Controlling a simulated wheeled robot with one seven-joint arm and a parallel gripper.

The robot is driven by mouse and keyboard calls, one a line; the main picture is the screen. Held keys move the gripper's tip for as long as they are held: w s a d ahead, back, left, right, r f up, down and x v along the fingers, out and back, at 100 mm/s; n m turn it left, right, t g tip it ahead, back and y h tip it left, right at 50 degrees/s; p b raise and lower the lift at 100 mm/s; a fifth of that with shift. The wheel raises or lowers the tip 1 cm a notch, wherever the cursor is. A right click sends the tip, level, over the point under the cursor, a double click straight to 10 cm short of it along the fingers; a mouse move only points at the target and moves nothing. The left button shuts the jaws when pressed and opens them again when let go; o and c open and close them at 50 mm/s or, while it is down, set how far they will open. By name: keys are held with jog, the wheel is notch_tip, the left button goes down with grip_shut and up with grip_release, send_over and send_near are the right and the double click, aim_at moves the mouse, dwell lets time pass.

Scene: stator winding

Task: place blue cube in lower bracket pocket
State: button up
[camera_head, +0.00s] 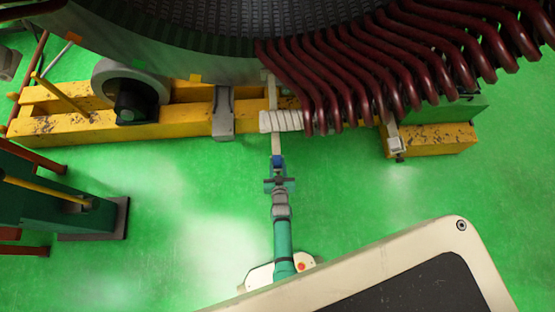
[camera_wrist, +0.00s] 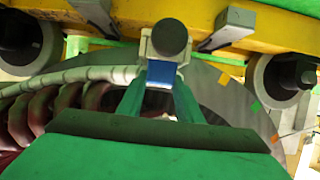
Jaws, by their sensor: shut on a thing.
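The blue cube (camera_head: 277,161) is small and sits at the tip of my gripper (camera_head: 279,172) in the head view. In the wrist view the blue cube (camera_wrist: 161,75) lies between the ends of the two green fingers of my gripper (camera_wrist: 160,86), which is shut on it. A pale bracket (camera_wrist: 146,47) with a dark round end lies right at the far side of the cube. In the head view a narrow grey bracket strip (camera_head: 276,144) runs just above the cube. The pocket itself is hidden, and I cannot tell whether the cube is inside it.
Dark red stator coils (camera_head: 375,75) hang to the right of the bracket. White wrapped leads (camera_head: 282,121) cross the strip. A yellow beam (camera_head: 180,122) stands behind on the left, with a grey roller (camera_head: 130,85). The green floor around the arm is clear.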

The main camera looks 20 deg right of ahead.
jog(key=shift+f, duration=0.35)
jog(key=shift+f, duration=0.1)
jog(key=o, duration=1.1)
jog(key=shift+c, duration=0.2)
